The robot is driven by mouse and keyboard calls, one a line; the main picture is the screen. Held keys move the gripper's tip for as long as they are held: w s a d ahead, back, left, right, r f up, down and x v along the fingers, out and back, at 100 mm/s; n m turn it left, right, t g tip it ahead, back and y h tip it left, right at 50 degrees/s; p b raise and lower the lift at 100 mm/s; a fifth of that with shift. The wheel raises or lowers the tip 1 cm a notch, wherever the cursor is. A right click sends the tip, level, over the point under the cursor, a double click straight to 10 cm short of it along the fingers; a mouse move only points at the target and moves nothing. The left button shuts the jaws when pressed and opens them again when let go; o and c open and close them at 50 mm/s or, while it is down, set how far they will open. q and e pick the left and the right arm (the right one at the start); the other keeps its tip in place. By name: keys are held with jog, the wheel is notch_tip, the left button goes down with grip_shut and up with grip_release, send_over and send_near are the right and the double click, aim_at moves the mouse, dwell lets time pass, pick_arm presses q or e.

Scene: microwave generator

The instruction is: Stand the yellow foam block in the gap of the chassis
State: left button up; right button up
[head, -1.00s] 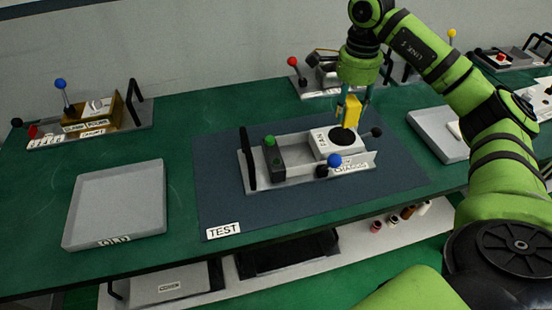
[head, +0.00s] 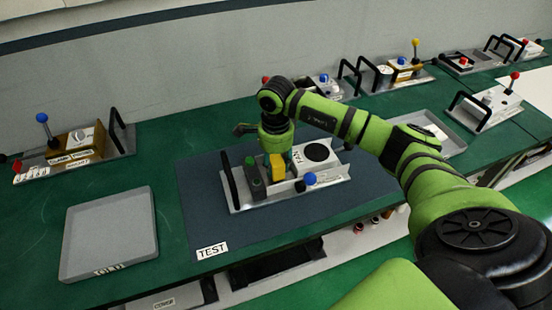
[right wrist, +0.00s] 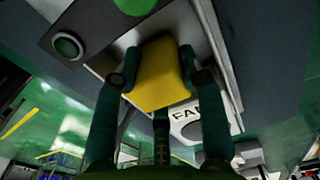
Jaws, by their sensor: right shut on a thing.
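The yellow foam block (head: 277,172) is upright in my right gripper (head: 278,160), between the dark module and the white fan unit of the chassis (head: 240,206). In the right wrist view the fingers of my right gripper (right wrist: 160,88) are shut on the yellow block (right wrist: 160,75). The dark module with a green knob (head: 253,178) stands left of the block and the white fan unit (head: 318,155) stands right of it. I cannot tell whether the block touches the chassis floor. My left gripper is not in view.
The chassis lies on a dark mat labelled TEST (head: 212,250). An empty grey tray (head: 110,232) is at the left. A module on a tray with a blue-knobbed lever (head: 42,119) stands at the back left. Other trays with handles line the back and right.

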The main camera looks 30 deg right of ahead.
jog(key=shift+f, duration=0.2)
jog(key=shift+f, duration=0.1)
jog(key=shift+f+b, duration=0.15)
jog(key=shift+b, duration=0.2)
jog(key=o, duration=0.7)
jog(key=shift+o, duration=0.2)
jog(key=shift+r, duration=0.2)
